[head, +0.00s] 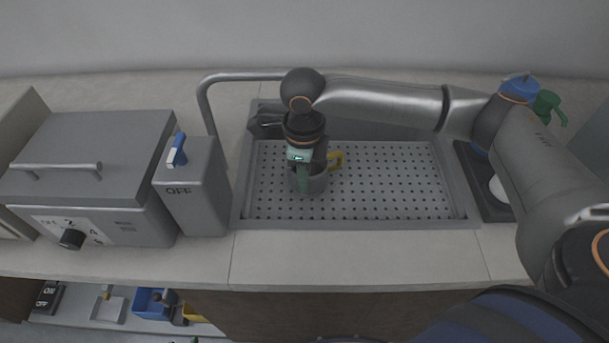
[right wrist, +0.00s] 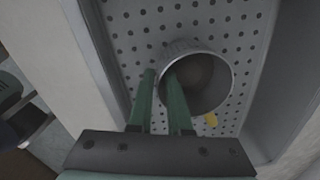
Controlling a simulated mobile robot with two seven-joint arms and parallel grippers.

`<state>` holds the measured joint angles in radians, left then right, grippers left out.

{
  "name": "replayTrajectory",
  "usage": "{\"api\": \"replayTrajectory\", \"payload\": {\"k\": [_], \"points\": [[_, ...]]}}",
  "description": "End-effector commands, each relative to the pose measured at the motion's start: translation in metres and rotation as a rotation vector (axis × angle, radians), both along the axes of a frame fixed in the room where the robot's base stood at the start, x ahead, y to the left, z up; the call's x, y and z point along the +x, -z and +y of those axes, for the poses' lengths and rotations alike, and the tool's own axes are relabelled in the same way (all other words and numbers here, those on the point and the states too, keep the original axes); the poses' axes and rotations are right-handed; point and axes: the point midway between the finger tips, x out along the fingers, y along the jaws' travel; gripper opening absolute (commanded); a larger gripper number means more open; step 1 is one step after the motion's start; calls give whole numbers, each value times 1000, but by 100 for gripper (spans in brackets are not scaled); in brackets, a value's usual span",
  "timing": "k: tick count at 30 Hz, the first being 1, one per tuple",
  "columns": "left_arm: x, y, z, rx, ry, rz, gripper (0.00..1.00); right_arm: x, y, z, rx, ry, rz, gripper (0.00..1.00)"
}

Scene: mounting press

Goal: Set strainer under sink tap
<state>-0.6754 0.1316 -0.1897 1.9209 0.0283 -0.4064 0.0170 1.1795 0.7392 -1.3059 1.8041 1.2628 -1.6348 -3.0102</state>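The strainer is a grey metal cup (head: 318,183) with a yellow handle (head: 336,160). It stands upright on or just over the perforated sink floor (head: 390,185), left of its middle. My right gripper (head: 303,178) is over it, pointing down. In the right wrist view its green fingers (right wrist: 161,85) straddle the strainer's rim (right wrist: 228,65), one outside and one over the opening. A narrow gap shows between them; whether they press the wall is unclear. The grey sink tap (head: 245,77) arches from the left; its spout end is hidden behind my wrist. My left gripper is out of view.
A grey switch box (head: 195,190) marked OFF and a lidded machine (head: 85,165) stand left of the sink. A black tray (head: 483,185) lies at the right, with blue (head: 520,88) and green (head: 548,108) items behind. The sink's right part is free.

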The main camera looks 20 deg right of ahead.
Motion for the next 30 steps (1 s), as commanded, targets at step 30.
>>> {"api": "replayTrajectory", "payload": {"k": [30], "points": [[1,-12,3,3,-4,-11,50,-2,-108,2,2,0,-3,33]]}}
